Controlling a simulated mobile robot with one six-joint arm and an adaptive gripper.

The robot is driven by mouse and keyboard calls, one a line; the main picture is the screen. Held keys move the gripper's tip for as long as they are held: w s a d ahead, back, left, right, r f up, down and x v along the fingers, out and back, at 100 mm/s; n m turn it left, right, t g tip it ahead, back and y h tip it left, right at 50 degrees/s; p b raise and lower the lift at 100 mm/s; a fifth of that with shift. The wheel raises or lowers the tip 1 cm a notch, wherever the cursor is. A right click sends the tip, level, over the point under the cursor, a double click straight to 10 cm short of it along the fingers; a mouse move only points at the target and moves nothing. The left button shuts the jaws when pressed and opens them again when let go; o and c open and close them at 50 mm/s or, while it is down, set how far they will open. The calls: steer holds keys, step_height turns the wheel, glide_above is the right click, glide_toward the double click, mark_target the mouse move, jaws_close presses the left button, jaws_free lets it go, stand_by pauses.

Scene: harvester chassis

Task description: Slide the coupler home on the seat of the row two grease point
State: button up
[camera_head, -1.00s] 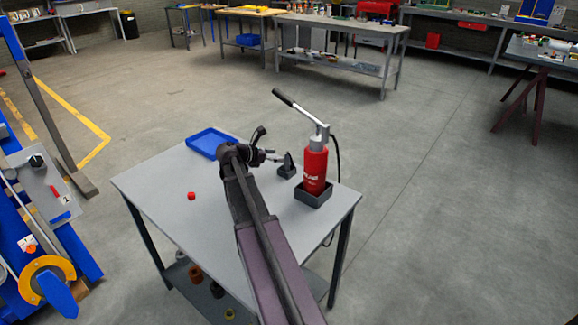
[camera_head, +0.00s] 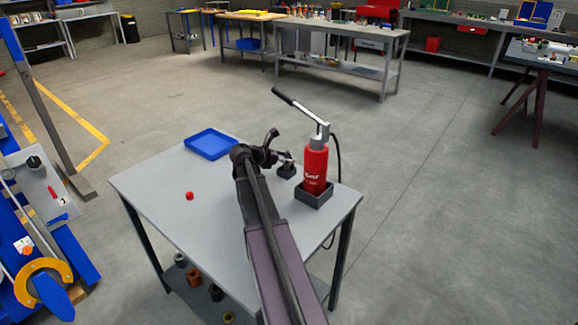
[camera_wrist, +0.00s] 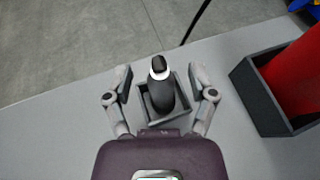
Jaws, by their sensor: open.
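In the wrist view the coupler (camera_wrist: 161,92), a dark cylinder with a pale ring and dark tip, stands in a small dark square holder (camera_wrist: 180,98) on the table. My gripper (camera_wrist: 162,86) is open, with one finger on each side of the holder and coupler. I cannot tell whether the fingers touch either. In the head view my gripper (camera_head: 286,163) is by the small dark holder (camera_head: 286,173), left of the red grease pump (camera_head: 315,165).
The pump stands in a dark tray (camera_head: 313,198); its red body also shows in the wrist view (camera_wrist: 298,80). A blue tray (camera_head: 211,144) and a red cap (camera_head: 189,196) are on the grey table (camera_head: 165,210). Floor between table and chassis looks clear.

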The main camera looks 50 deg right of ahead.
jaws_close()
steer(key=shift+r, duration=0.15)
stand_by(0.4)
step_height(320, 180, up, 4)
steer(key=p, duration=0.3)
steer(key=shift+f+p, duration=0.25)
steer(key=shift+p, duration=0.15)
steer(key=s+a+r+p, duration=0.1)
steer(key=s+a, duration=0.1)
steer(key=a, duration=1.3)
steer(key=shift+s+a, duration=0.35)
steer(key=shift+a, duration=0.05)
steer(key=shift+r, duration=0.1)
steer(key=shift+r, duration=0.1)
